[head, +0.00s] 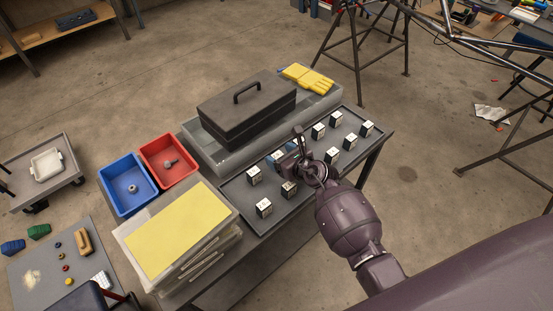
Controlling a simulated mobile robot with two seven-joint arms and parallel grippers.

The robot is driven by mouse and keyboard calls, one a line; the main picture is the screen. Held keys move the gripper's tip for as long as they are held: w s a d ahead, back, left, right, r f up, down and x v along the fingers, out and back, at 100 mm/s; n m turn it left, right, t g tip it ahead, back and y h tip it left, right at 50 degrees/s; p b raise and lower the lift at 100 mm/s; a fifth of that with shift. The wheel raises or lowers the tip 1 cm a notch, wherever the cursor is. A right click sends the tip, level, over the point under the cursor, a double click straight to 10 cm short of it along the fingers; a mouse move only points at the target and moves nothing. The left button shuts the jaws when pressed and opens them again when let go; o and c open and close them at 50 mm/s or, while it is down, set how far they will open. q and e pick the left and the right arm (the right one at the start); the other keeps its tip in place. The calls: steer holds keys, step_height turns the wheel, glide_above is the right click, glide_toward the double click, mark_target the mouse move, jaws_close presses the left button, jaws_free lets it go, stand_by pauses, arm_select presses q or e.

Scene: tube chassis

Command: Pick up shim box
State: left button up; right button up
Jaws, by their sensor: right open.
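Several small shim boxes with white faces and dark sides sit spread over a grey tray (233,196) on the table. One shim box (264,208) stands near the tray's front left, with another (289,188) beside it and one (253,175) behind. More stand to the right, such as one box (366,128) at the far right corner. My right gripper (291,158) is open above the middle of the tray, among the boxes. It partly covers a box (277,156) and a bluish item (291,147) near it. My left gripper is not in view.
Blue (128,183) and red (168,158) bins and a yellow-topped clear case (180,233) stand left.

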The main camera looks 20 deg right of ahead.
mark_target(278, 156)
steer(key=shift+w+a+f+b, duration=0.2)
steer(key=shift+w+a+f, duration=0.05)
steer(key=shift+w+f, duration=0.3)
steer(key=shift+w+a+f+b, duration=0.25)
steer(key=shift+w+f, duration=0.15)
steer(key=shift+f, duration=0.1)
steer(key=shift+w+a, duration=0.15)
steer(key=shift+w, duration=0.4)
steer(key=shift+r, duration=0.1)
steer(key=c, duration=1)
